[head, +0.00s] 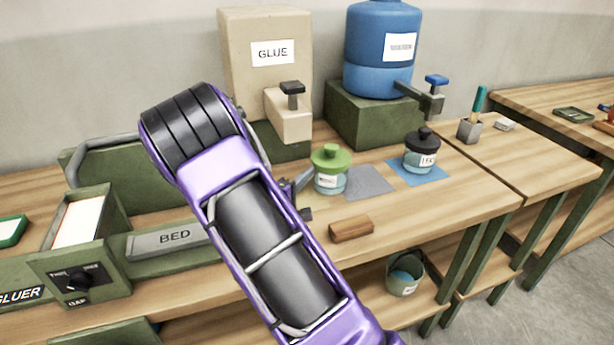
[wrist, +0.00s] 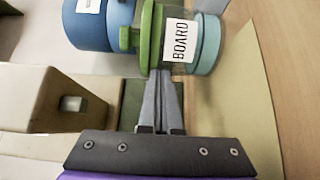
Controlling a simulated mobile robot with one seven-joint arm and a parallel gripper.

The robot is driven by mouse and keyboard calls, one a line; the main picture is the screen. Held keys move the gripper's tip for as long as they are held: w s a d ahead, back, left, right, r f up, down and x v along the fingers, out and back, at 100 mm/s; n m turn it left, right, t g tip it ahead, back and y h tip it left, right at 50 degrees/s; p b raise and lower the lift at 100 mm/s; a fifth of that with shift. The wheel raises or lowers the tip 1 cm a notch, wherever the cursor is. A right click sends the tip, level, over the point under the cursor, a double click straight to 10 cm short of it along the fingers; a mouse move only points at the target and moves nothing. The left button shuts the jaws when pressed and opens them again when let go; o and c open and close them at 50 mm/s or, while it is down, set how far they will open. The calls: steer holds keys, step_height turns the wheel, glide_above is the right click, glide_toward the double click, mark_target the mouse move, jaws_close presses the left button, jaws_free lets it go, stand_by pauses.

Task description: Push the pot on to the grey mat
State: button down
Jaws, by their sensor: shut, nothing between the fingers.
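The pot with a green lid (head: 329,170) stands upright on the bench, just left of the grey mat (head: 367,182). In the wrist view the pot (wrist: 208,45) shows a white label reading BOARD. My gripper (head: 300,184) is at the left side of this pot, low beside it. Its fingers are together and empty, and in the wrist view the fingertips (wrist: 161,76) reach the pot's edge; I cannot tell whether they touch it. My arm hides the bench to the left of the pot.
A black-lidded pot (head: 421,152) stands on a blue mat (head: 432,178) to the right. A brown block (head: 351,229) lies near the front edge. Behind stand the glue dispenser (head: 265,80) and the blue water tank (head: 381,75). A bucket (head: 404,276) is below.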

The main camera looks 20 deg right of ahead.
mark_target(339, 174)
steer(key=shift+d, duration=0.1)
steer(key=d, duration=0.6)
steer(key=s+d, duration=0.1)
steer(key=d, duration=0.2)
steer(key=shift+d+p, duration=0.35)
steer(key=shift+d, duration=0.05)
steer(key=shift+a, duration=0.2)
